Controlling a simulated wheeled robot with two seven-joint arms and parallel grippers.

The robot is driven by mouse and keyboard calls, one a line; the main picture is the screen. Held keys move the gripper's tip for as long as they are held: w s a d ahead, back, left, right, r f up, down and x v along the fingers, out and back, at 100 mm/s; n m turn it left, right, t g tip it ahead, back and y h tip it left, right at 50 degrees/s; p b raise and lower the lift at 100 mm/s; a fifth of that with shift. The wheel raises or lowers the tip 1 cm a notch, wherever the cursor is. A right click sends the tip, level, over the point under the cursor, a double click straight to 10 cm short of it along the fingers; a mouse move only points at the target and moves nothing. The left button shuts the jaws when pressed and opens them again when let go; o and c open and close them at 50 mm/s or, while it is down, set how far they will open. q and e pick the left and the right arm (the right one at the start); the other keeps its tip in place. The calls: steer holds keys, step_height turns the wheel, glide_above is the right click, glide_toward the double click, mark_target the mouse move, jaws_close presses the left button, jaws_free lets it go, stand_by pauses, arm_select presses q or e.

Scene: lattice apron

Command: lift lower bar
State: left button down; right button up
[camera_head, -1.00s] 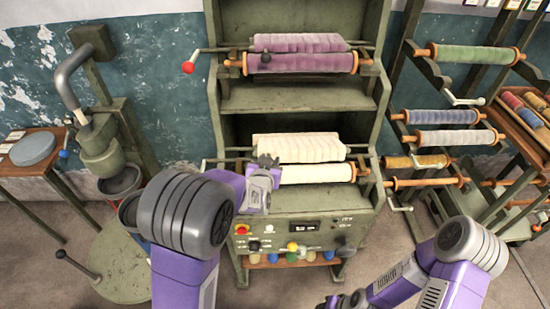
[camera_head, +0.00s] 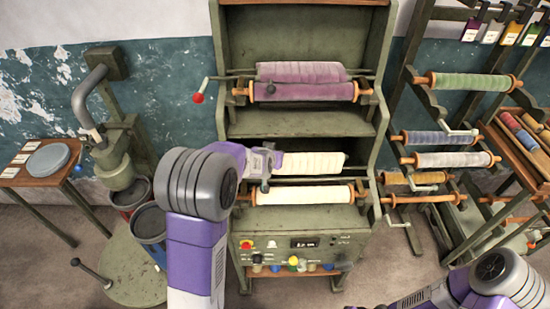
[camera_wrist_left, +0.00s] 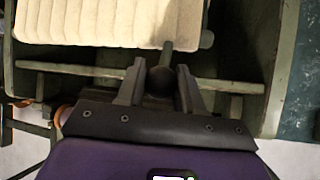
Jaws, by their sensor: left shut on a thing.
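The machine's lower bar appears as a thin greenish bar (camera_wrist_left: 225,85) running across the wrist view, just behind my fingers. A dark round knob (camera_wrist_left: 160,80) on a short rod sits between those fingers. My left gripper (camera_wrist_left: 160,82) is shut on this knob. In the head view, my left gripper (camera_head: 268,165) is at the left end of the cream pleated cloth (camera_head: 315,163), above the white roller (camera_head: 305,195). The gripper and wrist hide part of the bar's left side. My right gripper is out of view; only my right arm shows at the lower right.
A purple roller (camera_head: 305,91) is mounted higher on the machine, with a red-knobbed crank (camera_head: 198,97) at its left. A control panel (camera_head: 300,243) is below. A rack of rollers (camera_head: 453,160) stands to the right; buckets (camera_head: 150,222) stand to the left.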

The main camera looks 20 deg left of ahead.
arm_select(q)
steer(key=shift+w+a+r, duration=0.2)
steer(key=shift+w+r, duration=0.1)
steer(key=shift+w, duration=0.1)
steer(key=c, duration=1.1)
jaws_free()
steer(key=o, duration=0.3)
steer(key=shift+f, duration=0.1)
steer(key=p+v, duration=0.2)
steer(key=v, duration=0.5)
steer(key=shift+s+p, duration=0.25)
steer(key=shift+p, duration=0.1)
